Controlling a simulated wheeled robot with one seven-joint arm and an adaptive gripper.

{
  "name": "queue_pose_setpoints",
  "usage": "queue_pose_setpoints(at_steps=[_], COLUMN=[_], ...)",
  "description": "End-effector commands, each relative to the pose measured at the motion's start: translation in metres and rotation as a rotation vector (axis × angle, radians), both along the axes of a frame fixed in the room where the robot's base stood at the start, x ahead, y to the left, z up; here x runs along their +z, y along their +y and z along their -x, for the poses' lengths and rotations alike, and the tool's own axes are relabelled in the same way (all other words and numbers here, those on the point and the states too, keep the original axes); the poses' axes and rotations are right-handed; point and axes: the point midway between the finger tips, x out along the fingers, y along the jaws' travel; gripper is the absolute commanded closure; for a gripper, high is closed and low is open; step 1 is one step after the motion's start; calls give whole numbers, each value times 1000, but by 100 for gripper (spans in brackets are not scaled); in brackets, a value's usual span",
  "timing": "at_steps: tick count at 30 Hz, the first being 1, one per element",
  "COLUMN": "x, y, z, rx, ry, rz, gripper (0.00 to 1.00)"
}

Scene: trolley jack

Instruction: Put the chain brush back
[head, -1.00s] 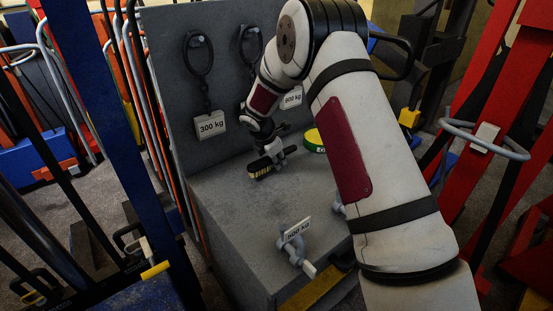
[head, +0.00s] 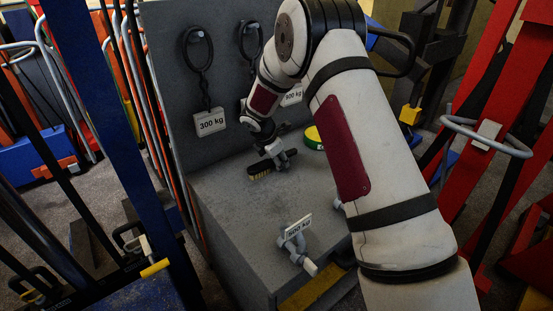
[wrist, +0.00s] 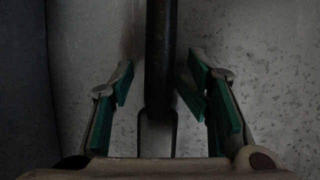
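The chain brush (head: 259,172), dark-backed with pale yellow bristles, lies on the grey bench top (head: 245,215) near the foot of the back panel. My gripper (head: 275,158) is low over it, and my wrist hides part of its right end. In the wrist view my gripper (wrist: 158,85) has its green-padded fingers apart, on either side of a dark bar (wrist: 160,45) that looks like the brush's back or handle. Gaps show on both sides of the bar, with the right finger closer.
A chain with a 300 kg tag (head: 210,122) hangs on the back panel (head: 165,60); another tag (head: 292,95) is partly behind my arm. A tagged shackle (head: 296,240) stands near the front edge.

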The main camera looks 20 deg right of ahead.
Motion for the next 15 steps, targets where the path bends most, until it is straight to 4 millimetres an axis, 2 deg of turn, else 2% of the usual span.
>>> queue_pose_setpoints(at_steps=[8,15], x=[3,34], y=[0,8], z=[0,5], rx=[0,2], ry=[0,-5], rz=[-1,0], gripper=[56,56])
